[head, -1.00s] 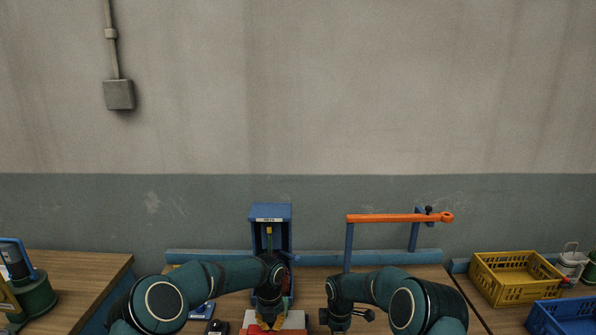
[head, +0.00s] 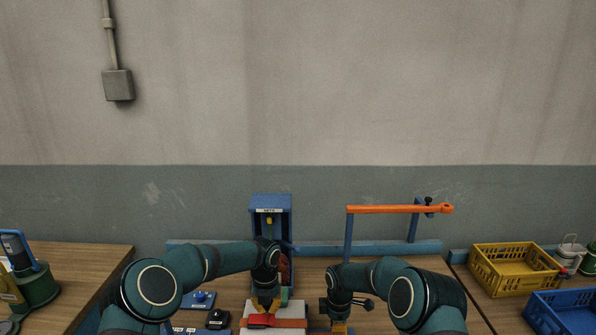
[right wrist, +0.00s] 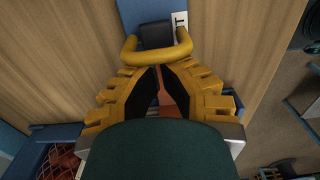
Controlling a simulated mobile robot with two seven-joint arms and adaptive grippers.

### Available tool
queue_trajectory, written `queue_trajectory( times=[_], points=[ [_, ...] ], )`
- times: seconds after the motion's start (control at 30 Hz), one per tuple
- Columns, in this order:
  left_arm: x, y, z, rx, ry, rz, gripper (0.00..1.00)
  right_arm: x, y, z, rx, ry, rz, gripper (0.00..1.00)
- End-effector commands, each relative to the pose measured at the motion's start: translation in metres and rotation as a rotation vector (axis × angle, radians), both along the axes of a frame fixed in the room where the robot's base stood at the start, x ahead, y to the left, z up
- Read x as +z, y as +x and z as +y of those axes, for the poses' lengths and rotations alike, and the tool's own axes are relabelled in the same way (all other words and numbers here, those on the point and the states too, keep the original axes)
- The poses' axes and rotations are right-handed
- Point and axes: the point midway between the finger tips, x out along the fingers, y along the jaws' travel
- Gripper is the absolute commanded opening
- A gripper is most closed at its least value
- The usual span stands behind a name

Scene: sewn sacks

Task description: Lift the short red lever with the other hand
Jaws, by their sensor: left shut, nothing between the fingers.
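My left gripper (head: 265,305) points down with its yellow fingers shut and empty. Just below its fingertips is a short red piece (head: 262,321) on a pale and red block. I cannot tell whether they touch. Another red part (head: 284,268) stands beside the left wrist, by the blue housing (head: 285,210). My right gripper (right wrist: 160,72) fills the right wrist view, its dark pads close together at the tips. A reddish strip (right wrist: 167,95) shows between or beyond the pads. A yellow loop (right wrist: 157,60) around a black block lies past the tips. In the head view the right fingers are mostly hidden.
An orange bar (head: 395,209) on blue posts stands behind the right arm. A yellow crate (head: 520,292) and a blue crate (head: 570,320) are at the right. A black item (head: 217,319) and a blue-based knob (head: 199,299) lie left of the left gripper.

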Motion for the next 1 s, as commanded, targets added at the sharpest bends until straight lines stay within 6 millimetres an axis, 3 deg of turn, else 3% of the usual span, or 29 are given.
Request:
queue_trajectory(
  times=[1.0],
  points=[
    [0.014, 0.000, 0.013, 0.001, 0.000, 0.001, 0.00, 0.000, 0.001, -0.003, -0.002, -0.004, -0.001, 0.00]
  ],
)
